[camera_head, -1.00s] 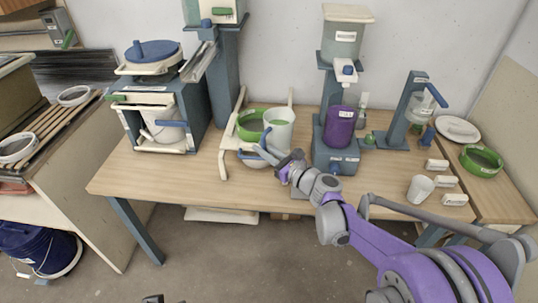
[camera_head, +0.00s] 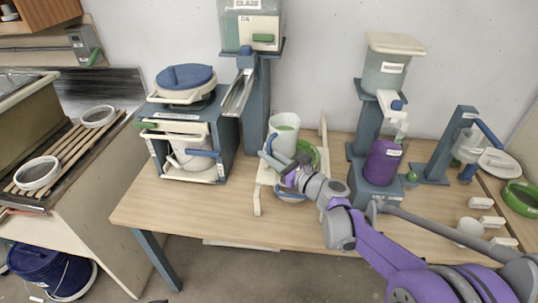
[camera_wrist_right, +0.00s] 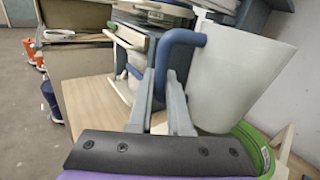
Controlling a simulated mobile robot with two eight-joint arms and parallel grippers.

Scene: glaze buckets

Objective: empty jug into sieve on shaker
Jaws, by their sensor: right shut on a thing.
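The white jug (camera_head: 284,142) has a blue handle and green glaze inside its mouth. It is upright above the green-rimmed bowl (camera_head: 314,157). My right gripper (camera_head: 280,168) is shut on the jug's handle; the handle (camera_wrist_right: 181,42) shows between the fingers in the wrist view, beside the white jug wall (camera_wrist_right: 238,75). The blue shaker (camera_head: 222,135) stands to the left, apart from the jug. A white bucket (camera_head: 192,153) sits inside the shaker. My left gripper does not show.
A blue post with a glaze tank (camera_head: 232,40) and sloping metal chute (camera_head: 238,93) stands between shaker and jug. A purple container (camera_head: 383,161) on a blue stand is right of the jug. The tabletop (camera_head: 190,205) before the shaker is clear.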

